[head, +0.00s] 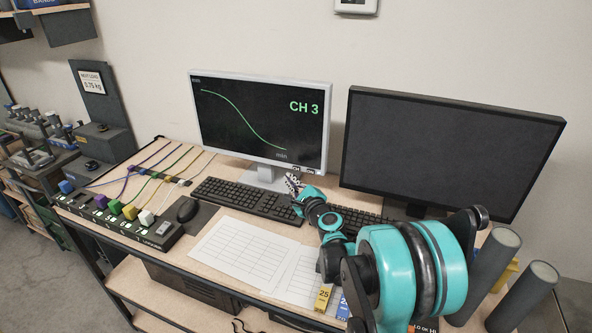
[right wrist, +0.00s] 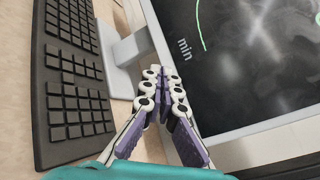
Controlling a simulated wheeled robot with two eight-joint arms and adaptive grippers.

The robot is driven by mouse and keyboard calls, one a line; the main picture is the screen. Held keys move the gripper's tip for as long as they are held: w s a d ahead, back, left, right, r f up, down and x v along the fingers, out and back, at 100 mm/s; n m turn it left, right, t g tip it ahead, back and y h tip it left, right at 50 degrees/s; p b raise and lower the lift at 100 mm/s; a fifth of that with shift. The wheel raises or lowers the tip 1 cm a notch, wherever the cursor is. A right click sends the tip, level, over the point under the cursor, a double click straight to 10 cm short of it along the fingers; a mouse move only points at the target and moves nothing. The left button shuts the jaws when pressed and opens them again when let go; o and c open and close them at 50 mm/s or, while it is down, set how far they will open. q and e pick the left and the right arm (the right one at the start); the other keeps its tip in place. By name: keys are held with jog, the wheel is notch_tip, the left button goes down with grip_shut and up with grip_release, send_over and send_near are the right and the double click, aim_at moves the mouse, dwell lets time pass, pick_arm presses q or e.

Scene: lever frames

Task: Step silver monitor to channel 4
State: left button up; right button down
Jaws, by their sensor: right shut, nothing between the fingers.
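The silver monitor (head: 262,122) stands at the back of the desk and reads "CH 3" in green beside a falling green curve marked "min". Small buttons (head: 302,169) labelled CH and ON sit at the right of its lower bezel. My right gripper (head: 292,181) is shut and empty, just below that bezel near the buttons. In the right wrist view the shut fingers (right wrist: 165,80) are in front of the monitor stand (right wrist: 122,55), with the screen (right wrist: 250,60) to their right. I cannot tell whether they touch the bezel. My left gripper is not in view.
A dark monitor (head: 440,150) stands to the right with a blank screen. A black keyboard (head: 240,199), a mouse (head: 187,209) and paper sheets (head: 240,248) lie in front. A block with coloured plugs (head: 115,207) is at the left. Grey cylinders (head: 495,262) stand at the right.

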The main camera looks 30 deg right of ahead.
aim_at(290, 167)
jog(key=shift+w+d, duration=0.8)
jog(key=shift+d, duration=0.1)
jog(key=shift+d, duration=0.15)
dwell(0.8)
jog(key=shift+w+d, duration=0.2)
jog(key=shift+w, duration=0.05)
jog(key=shift+w+d, duration=0.25)
dwell(0.7)
jog(key=shift+s, duration=0.1)
jog(key=shift+s+a, duration=0.45)
jog(key=shift+a, duration=0.15)
jog(key=shift+a, duration=0.1)
jog(key=shift+s+a, duration=1.6)
jog(key=shift+a, duration=0.2)
